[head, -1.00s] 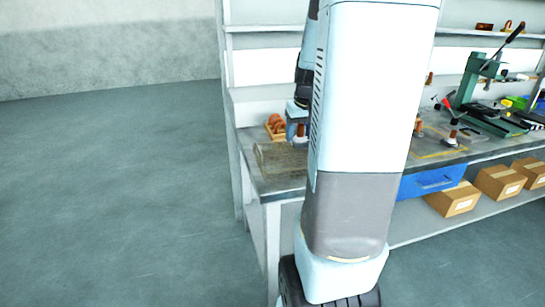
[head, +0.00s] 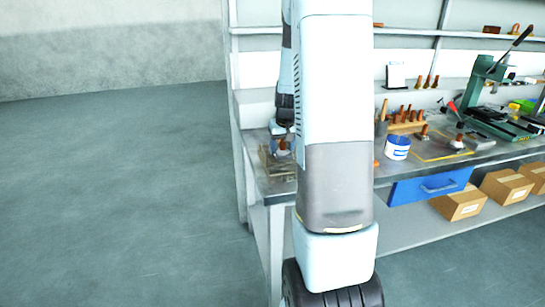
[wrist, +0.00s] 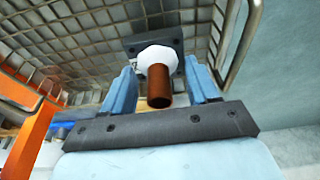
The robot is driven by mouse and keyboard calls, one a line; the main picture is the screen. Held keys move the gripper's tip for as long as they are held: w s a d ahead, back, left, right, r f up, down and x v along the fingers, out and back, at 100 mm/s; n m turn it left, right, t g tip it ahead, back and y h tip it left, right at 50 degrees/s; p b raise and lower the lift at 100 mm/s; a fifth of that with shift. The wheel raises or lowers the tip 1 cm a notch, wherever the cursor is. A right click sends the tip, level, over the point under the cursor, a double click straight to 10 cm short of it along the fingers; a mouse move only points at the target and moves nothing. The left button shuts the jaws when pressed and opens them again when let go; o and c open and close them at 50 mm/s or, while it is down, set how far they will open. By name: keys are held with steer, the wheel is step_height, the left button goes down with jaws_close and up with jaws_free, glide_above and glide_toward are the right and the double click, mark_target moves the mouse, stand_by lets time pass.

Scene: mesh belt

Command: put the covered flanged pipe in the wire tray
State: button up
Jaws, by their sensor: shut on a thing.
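The covered flanged pipe shows in the wrist view as a copper-coloured pipe (wrist: 160,88) with a white cover and a dark square flange. My gripper (wrist: 161,76) is shut on it, with a blue finger on each side. The wire tray (wrist: 78,22) surrounds it in that view, with mesh behind the flange and a rim at the right. Whether the pipe touches the mesh I cannot tell. In the head view my gripper (head: 284,146) is low over the wire tray (head: 268,170) at the bench's left end; my arm hides part of the tray.
An orange part (wrist: 32,140) lies close at the left in the wrist view. On the bench (head: 390,172) a white-and-blue tub (head: 397,147), a rack of copper pegs and a green press (head: 488,85) stand to the right. The floor at the left is clear.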

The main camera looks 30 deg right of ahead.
mark_target(282, 153)
step_height(282, 153, down, 3)
steer(key=shift+r, duration=0.1)
steer(key=o, duration=1.5)
